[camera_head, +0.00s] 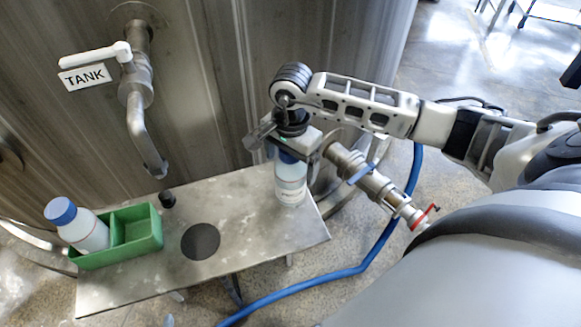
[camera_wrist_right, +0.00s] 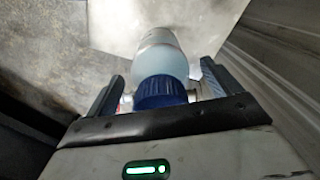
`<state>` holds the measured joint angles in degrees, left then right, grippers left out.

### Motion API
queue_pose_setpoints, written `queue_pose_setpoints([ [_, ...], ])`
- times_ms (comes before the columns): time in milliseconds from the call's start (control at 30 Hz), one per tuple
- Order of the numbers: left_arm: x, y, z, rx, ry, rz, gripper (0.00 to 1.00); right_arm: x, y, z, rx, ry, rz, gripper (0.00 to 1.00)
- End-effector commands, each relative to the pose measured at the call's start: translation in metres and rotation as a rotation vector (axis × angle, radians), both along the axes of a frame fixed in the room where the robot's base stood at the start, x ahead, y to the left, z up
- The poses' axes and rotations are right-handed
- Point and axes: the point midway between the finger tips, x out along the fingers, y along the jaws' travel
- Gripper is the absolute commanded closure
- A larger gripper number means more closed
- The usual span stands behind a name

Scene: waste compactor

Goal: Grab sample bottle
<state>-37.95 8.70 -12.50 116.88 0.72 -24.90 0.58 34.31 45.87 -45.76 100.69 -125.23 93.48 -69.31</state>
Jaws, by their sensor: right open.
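A sample bottle (camera_head: 291,184) with a blue cap stands upright near the right end of the metal table. In the right wrist view, the bottle (camera_wrist_right: 162,54) lies between the two fingers, its blue cap closest to the palm. My right gripper (camera_head: 283,150) is over the top of the bottle, partly hiding the cap. Its jaws (camera_wrist_right: 159,85) are open, with a gap on each side of the cap. A second bottle (camera_head: 82,229) with a blue cap leans in a green holder at the table's left. My left gripper is not in view.
The green holder (camera_head: 137,232) has an empty compartment beside the second bottle. The metal table (camera_head: 243,219) has a dark round spot and a small black cap. A tank spout (camera_head: 143,130) hangs above. A pipe valve (camera_head: 366,178) and blue hose (camera_head: 345,272) are at right.

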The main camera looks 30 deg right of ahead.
Motion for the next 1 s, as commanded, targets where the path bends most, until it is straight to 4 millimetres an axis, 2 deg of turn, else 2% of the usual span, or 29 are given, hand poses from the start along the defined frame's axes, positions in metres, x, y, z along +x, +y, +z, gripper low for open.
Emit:
queue_pose_setpoints([
  [233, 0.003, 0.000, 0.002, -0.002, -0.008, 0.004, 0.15, 0.000, 0.000, -0.003, -0.001, -0.001, 0.000, 0.10],
  [267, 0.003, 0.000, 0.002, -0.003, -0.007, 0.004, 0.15, 0.000, 0.000, -0.003, -0.001, -0.001, 0.000, 0.16],
  [500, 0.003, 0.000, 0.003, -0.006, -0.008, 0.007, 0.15, 0.000, 0.000, -0.002, -0.001, 0.000, 0.000, 0.83],
  [533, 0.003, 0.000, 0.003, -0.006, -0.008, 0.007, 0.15, 0.000, 0.000, -0.002, -0.001, 0.000, 0.000, 0.91],
  [567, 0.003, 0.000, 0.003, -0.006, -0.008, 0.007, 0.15, 0.001, 0.000, -0.001, 0.000, -0.003, 0.000, 0.94],
  [833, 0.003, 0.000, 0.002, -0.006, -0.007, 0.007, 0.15, 0.001, 0.000, 0.000, 0.000, -0.004, 0.000, 0.94],
  [1000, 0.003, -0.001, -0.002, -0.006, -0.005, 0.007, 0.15, 0.002, -0.001, 0.012, -0.002, -0.007, 0.000, 0.94],
])
